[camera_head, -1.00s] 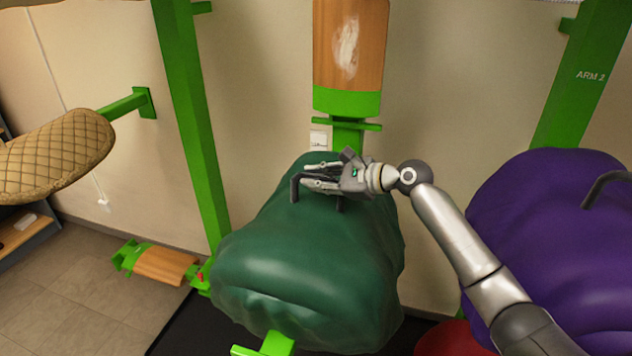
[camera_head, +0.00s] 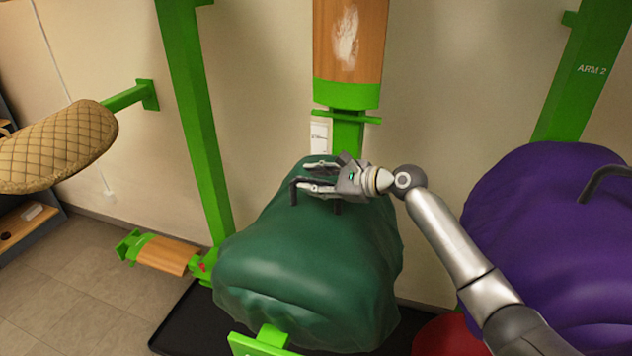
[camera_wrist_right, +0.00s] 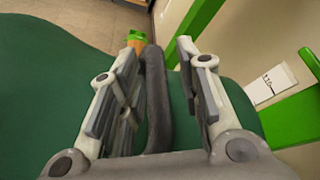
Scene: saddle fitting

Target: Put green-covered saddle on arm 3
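The green-covered saddle (camera_head: 310,265) sits in the middle of the head view, on a green bar whose end (camera_head: 262,342) shows below it. A dark handle (camera_head: 293,190) stands up from its top and also shows in the right wrist view (camera_wrist_right: 157,100). My right gripper (camera_head: 308,188) is at this handle. In the right wrist view its fingers (camera_wrist_right: 160,75) are apart, one on each side of the handle, with a gap at the right finger. I cannot tell whether the left finger touches it. My left gripper is not in view. No "ARM 3" label is readable.
A purple-covered saddle (camera_head: 555,240) is at right, near a post marked ARM 2 (camera_head: 592,70). A tan quilted saddle (camera_head: 60,150) is at left. A wood-topped green piece (camera_head: 160,253) sits low at left. An upright wooden panel (camera_head: 350,40) stands behind the green saddle.

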